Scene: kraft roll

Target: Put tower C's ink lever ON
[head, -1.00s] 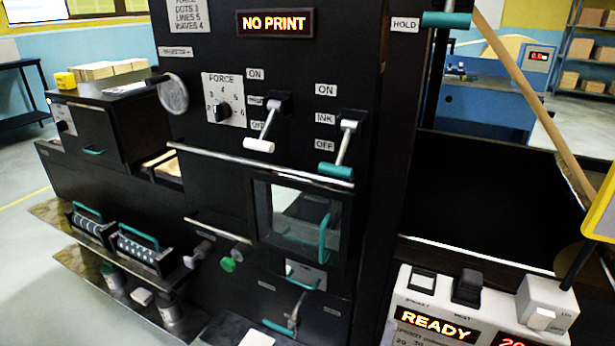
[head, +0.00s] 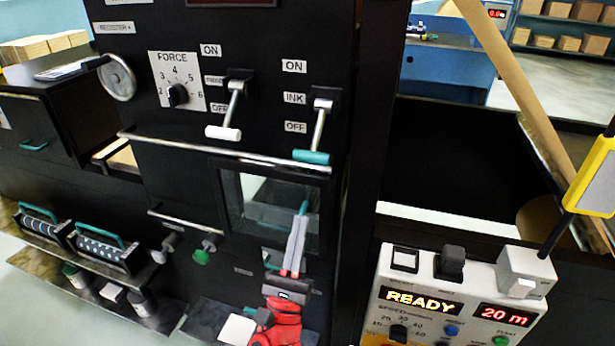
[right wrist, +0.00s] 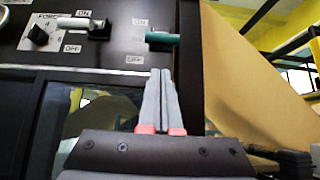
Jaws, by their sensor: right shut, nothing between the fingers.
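The ink lever (head: 318,130) has a metal rod and a teal grip (head: 312,156). It hangs down beside the OFF label, below the ON and INK labels. In the right wrist view the teal grip (right wrist: 162,38) lies just beyond my fingertips. My right gripper (head: 300,212) is shut and empty. It points upward in front of the small window, below the ink lever and apart from it. The fingers also show in the right wrist view (right wrist: 162,72). No tower letter is readable. My left gripper is not in view.
A white-gripped lever (head: 223,132), also down by OFF, stands left of the ink lever. A metal rail (head: 215,150) crosses the panel just under both grips. A FORCE dial (head: 178,94) sits further left. A console (head: 450,300) reading READY stands at the lower right.

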